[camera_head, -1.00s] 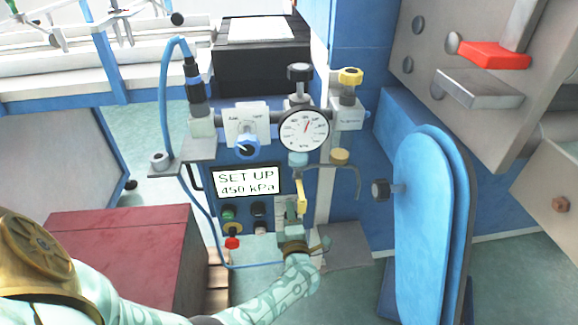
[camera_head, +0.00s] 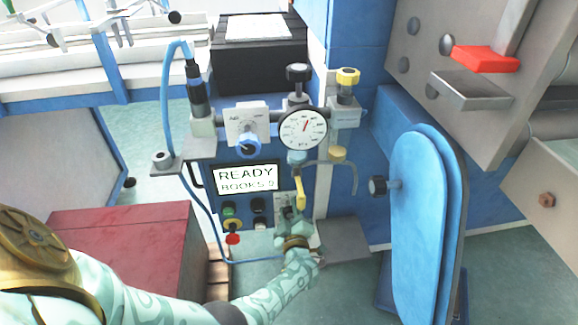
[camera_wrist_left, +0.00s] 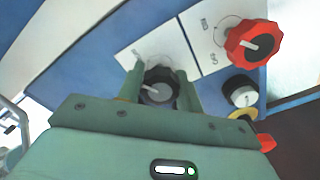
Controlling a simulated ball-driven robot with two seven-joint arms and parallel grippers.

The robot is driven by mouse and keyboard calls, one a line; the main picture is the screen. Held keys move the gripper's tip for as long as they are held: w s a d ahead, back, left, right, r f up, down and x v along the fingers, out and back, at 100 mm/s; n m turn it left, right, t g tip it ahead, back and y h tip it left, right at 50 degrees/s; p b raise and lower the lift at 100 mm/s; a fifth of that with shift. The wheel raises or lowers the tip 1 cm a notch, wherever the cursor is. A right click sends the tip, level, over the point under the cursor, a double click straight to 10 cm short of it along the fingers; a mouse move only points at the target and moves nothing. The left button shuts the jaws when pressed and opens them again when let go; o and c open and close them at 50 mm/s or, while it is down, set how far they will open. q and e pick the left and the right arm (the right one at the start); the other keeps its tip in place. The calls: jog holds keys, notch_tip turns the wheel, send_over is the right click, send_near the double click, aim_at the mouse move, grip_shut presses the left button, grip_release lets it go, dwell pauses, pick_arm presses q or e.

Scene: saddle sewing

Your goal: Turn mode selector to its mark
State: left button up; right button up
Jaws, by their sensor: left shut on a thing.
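The mode selector appears to be the black knob (camera_wrist_left: 158,90) in the left wrist view, in front of a white label plate. A short white line shows on its face; its exact alignment with a mark is hard to tell. My left gripper (camera_wrist_left: 160,78) has one finger on each side of the knob and is shut on it. In the head view my left gripper (camera_head: 289,218) is at the lower panel and mostly hides the knob. My right gripper is not in view.
A blue padded panel (camera_head: 425,215) stands to the right.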

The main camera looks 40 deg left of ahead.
pick_arm(q)
jog(key=shift+s+d+f, duration=0.1)
jog(key=shift+d+f, duration=0.05)
jog(key=shift+f, duration=0.05)
jog(key=shift+m, duration=0.3)
jog(key=o, duration=1)
jog(key=shift+r, duration=0.1)
